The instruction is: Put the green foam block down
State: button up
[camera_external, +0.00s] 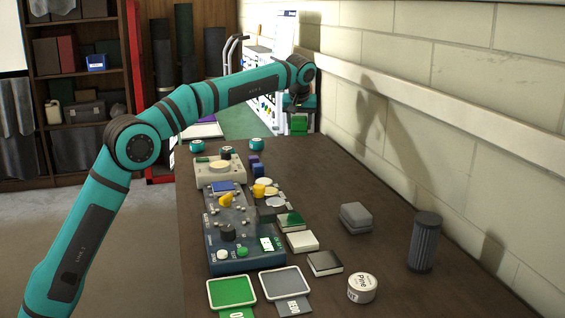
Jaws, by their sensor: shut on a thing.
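The green foam block (299,124) is held in my gripper (300,112) at the far end of the dark table (385,285), close to the wall. My gripper points down and is shut on the block. The block shows just above the table's far edge in the picture. I cannot tell how high it is or whether it touches anything. My gripper's fingers are small and dark here.
A control panel (238,262) with knobs and a beige device (205,176) fill the table's left side. Green (231,291) and grey (286,283) trays lie in front. Grey blocks (355,218), a dark ribbed cylinder (424,243) and a round tin (362,289) stand right. The far right tabletop is clear.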

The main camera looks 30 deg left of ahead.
jog(key=s+d+n+y, duration=0.1)
jog(key=s+d+n, duration=0.3)
jog(key=s+d, duration=1.1)
send_near(319, 183)
jog(key=shift+g, duration=0.4)
jog(key=shift+w+x, duration=0.25)
jog(key=shift+x, duration=1.2)
jog(key=shift+w+x, duration=0.2)
jog(key=shift+x, duration=1.2)
jog(key=o, duration=1)
jog(key=shift+c, duration=0.2)
jog(key=v, duration=1.2)
jog(key=shift+d+r, duration=0.1)
